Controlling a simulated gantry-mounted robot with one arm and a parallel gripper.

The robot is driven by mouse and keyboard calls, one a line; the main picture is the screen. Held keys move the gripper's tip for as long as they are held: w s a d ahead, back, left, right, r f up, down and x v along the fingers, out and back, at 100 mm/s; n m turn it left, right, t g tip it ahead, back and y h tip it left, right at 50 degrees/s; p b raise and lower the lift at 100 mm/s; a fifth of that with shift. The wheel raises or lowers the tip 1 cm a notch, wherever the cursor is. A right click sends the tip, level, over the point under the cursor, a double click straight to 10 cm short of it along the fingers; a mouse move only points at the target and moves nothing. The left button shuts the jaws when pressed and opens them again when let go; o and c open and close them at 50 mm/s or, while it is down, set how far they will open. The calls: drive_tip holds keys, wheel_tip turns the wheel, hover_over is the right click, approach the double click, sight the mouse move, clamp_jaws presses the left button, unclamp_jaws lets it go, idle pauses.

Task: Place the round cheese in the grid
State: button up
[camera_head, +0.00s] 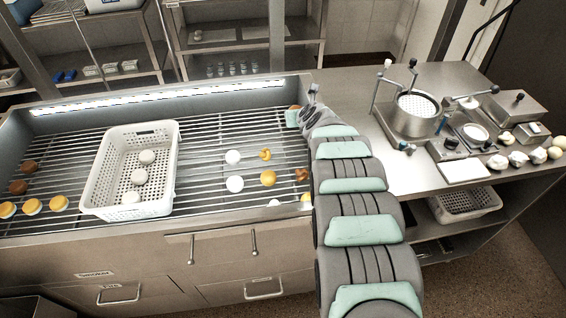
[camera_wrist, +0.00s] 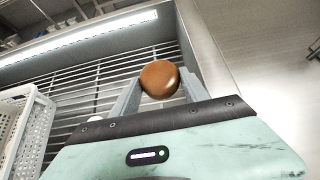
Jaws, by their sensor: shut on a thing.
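My gripper (camera_head: 294,112) is at the back right corner of the metal wire grid (camera_head: 215,185). In the wrist view its two fingers are shut on a brown round cheese (camera_wrist: 159,79), one finger on each side. The brown cheese shows only as a small patch in the head view (camera_head: 293,107). Behind it in the wrist view are the grid's bars (camera_wrist: 95,85); whether it touches them I cannot tell. A white perforated basket (camera_head: 165,183) stands on the grid with several white round cheeses in it.
White, yellow and brown round cheeses lie on the grid right of the basket, such as a white one (camera_head: 235,184). Brown and yellow ones (camera_head: 31,206) lie at the far left. The grid has a raised metal edge. A steel counter (camera_head: 385,165) with equipment is right.

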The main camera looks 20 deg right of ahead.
wheel_tip(320, 180, down, 14)
drive_tip(key=b, duration=0.5)
drive_tip(key=shift+s+a+r, duration=0.1)
drive_tip(key=shift+r, duration=0.15)
wheel_tip(320, 180, down, 4)
drive_tip(key=b, duration=0.3)
drive_tip(key=shift+f+b, duration=0.15)
drive_tip(key=shift+b, duration=0.2)
drive_tip(key=shift+r, duration=0.2)
drive_tip(key=shift+f, duration=0.15)
drive_tip(key=o, duration=1.5)
